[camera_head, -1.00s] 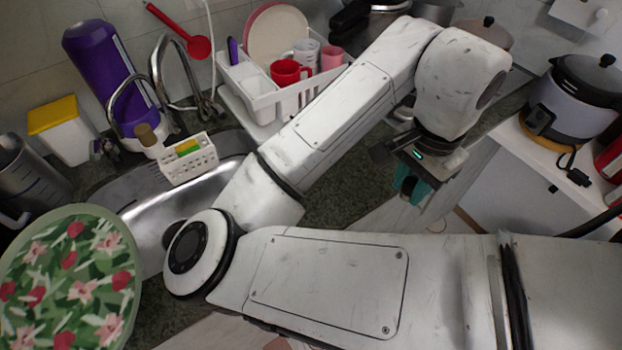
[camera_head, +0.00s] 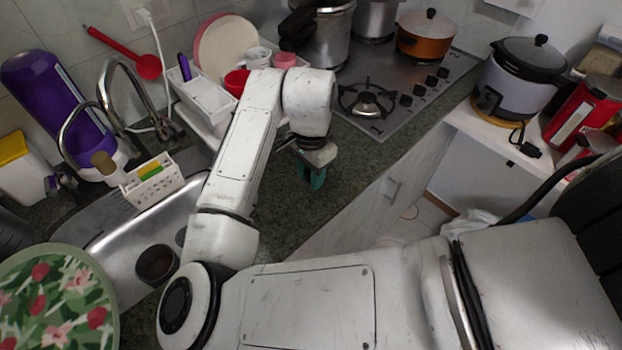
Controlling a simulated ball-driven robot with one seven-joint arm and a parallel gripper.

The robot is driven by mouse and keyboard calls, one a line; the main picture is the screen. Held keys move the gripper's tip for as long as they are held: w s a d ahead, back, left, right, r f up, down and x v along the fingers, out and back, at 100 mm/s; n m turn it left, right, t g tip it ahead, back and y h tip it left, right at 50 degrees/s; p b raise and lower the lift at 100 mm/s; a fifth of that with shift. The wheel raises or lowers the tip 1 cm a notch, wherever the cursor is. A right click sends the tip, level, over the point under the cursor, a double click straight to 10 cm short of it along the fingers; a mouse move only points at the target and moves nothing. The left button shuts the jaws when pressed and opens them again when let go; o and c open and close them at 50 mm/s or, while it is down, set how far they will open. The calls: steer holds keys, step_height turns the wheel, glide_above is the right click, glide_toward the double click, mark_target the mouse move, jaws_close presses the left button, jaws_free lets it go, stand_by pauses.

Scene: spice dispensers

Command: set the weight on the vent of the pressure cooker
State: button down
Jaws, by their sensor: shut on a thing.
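The pressure cooker (camera_head: 328,42) appears to be the steel pot with black handles at the back left of the hob. Its top is cut off by the picture's upper edge, so its lid and vent do not show. My gripper (camera_head: 315,184), with teal fingers, points down over the dark counter in front of the hob, apart from the cooker. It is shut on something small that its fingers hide. I cannot make out the weight anywhere.
The hob's front burner (camera_head: 367,103) is bare. An orange pot (camera_head: 426,38) and another steel pot (camera_head: 374,20) stand behind it. A dish rack (camera_head: 207,98) with cups is left of my arm. A rice cooker (camera_head: 517,80) stands right. The counter below the hob is clear.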

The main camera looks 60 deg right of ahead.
mark_target(311, 192)
steer(key=shift+f+p, duration=0.35)
steer(key=shift+f, duration=1.1)
steer(key=shift+f, duration=0.15)
steer(key=c, duration=0.8)
jaws_free()
steer(key=shift+c, duration=0.2)
step_height(311, 192, up, 12)
steer(key=shift+r+b, duration=0.2)
steer(key=shift+b, duration=0.45)
steer(key=shift+s+f, duration=0.1)
